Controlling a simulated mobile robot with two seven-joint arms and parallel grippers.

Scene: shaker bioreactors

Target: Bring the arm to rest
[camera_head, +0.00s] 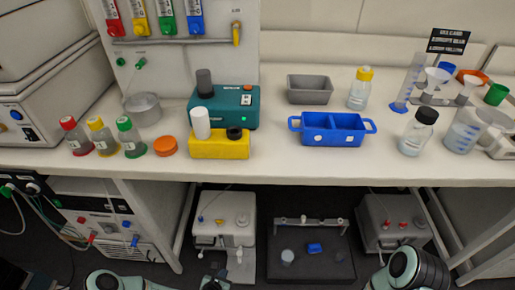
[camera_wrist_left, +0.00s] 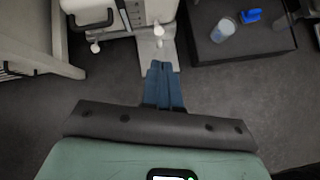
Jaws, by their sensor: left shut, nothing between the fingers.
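My left gripper (camera_head: 214,282) is low at the bottom edge of the head view, below the bench and in front of the white device on the floor. In the left wrist view my left gripper (camera_wrist_left: 162,68) points away with its blue fingers together and nothing between them. The dark floor lies beneath it. My right gripper is not in view; only part of my right arm shows at the lower right of the head view.
The white bench (camera_head: 285,170) carries a blue two-part tray (camera_head: 331,140), a yellow block (camera_head: 219,150) and several bottles. Below it stand a white device (camera_head: 225,215) and a dark platform (camera_head: 312,262). The platform also shows in the wrist view (camera_wrist_left: 240,50).

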